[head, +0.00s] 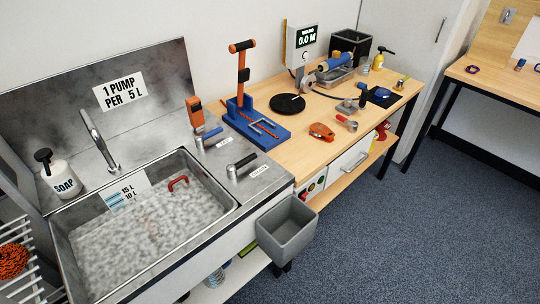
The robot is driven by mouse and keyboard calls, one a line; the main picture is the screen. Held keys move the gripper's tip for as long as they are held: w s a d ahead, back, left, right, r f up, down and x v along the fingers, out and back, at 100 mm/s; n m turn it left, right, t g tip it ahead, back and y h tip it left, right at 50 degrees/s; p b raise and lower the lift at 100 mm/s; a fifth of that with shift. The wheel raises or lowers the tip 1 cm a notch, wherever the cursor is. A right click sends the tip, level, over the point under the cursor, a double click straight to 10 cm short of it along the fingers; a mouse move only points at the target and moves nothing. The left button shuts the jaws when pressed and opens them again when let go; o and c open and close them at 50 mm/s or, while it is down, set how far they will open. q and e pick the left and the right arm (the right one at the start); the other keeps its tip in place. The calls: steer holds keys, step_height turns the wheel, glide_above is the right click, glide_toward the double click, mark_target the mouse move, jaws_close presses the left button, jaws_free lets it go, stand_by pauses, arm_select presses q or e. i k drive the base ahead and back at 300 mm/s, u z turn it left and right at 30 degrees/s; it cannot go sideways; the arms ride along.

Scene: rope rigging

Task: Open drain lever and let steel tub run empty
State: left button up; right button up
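The steel tub (236,207) is set into the counter at the left. A mottled grey, cloudy surface fills it and covers its floor. Its level reaches a white scale label with blue lines (124,194) on the back wall, marked 15 L and 10 L. A red curved handle (179,183) sticks up near the back right. Two levers stand on the steel right of the tub: a blue-handled one (209,134) and a dark-handled one (243,163). Each has a small white tag, too small to read, so I cannot tell which is the drain lever. Neither gripper is in view.
A tap (100,143) and a soap bottle (58,174) stand behind the tub. A grey bin (287,230) hangs at the counter's front right. A blue jig (256,125) with an orange upright stands beyond the levers. The blue-grey floor at right is clear.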

mark_target(231, 170)
steer(key=z, duration=1.5)
steer(key=i, duration=0.95)
steer(key=u, duration=1.95)
